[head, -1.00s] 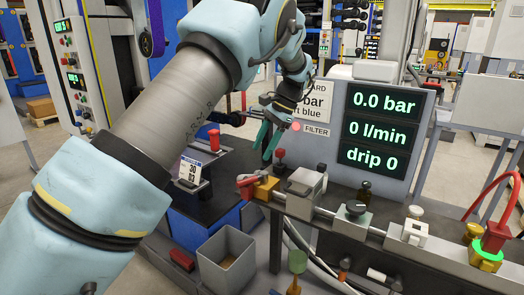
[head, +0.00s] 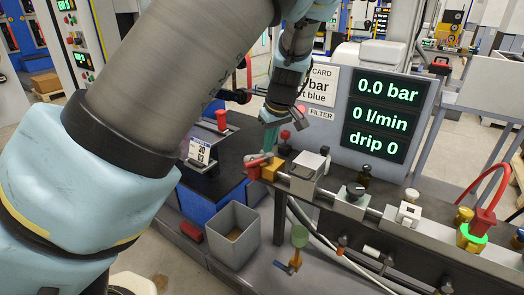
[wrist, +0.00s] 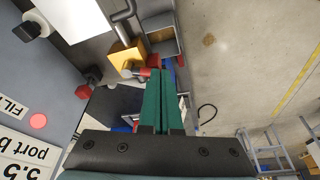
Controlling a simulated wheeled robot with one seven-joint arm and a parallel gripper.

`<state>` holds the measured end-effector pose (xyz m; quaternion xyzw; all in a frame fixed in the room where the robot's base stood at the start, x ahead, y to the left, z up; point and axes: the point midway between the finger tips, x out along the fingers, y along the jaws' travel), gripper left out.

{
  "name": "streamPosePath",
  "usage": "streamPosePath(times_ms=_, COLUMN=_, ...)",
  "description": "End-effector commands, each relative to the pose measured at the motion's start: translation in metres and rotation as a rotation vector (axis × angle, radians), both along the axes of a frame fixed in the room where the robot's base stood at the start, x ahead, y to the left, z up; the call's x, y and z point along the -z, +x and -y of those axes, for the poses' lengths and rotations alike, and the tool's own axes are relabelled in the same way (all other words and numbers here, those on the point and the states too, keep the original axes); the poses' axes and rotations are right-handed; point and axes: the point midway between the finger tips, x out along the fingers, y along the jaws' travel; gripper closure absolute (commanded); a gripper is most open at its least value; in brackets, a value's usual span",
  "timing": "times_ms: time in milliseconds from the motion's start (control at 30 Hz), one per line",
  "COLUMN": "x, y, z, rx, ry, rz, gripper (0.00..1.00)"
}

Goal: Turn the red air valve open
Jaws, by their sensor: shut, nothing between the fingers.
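The red air valve has a red lever (head: 257,162) on a brass-yellow block (head: 271,170) at the left end of the pipe row. My gripper (head: 269,148) has green fingers pointing down, just above and behind the lever in the head view. In the wrist view the fingers (wrist: 161,74) are together and empty. Their tips are right at the red lever (wrist: 153,62), partly covering it; I cannot tell whether they touch. The brass block (wrist: 126,56) is just left of the tips. The display (head: 382,115) reads 0.0 bar, 0 l/min and drip 0.
A grey metal unit (head: 309,172) sits just right of the valve. A dark red knob (head: 284,136) stands close behind the fingers. An open grey bin (head: 232,236) is below. A red hose (head: 492,185) loops at the right. A red-topped part (head: 221,119) stands on the black bench.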

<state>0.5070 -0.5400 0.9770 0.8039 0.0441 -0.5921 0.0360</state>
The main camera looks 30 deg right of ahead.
Motion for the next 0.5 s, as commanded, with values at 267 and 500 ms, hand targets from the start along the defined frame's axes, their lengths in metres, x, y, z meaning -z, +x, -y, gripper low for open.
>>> streamPosePath(times_ms=267, x=0.047, y=0.016, z=-0.004, rx=0.000, ry=0.008, rz=-0.003, gripper=1.00)
streamPosePath(times_ms=500, x=0.091, y=0.030, z=-0.005, rx=0.001, ry=0.007, rz=-0.004, gripper=1.00)
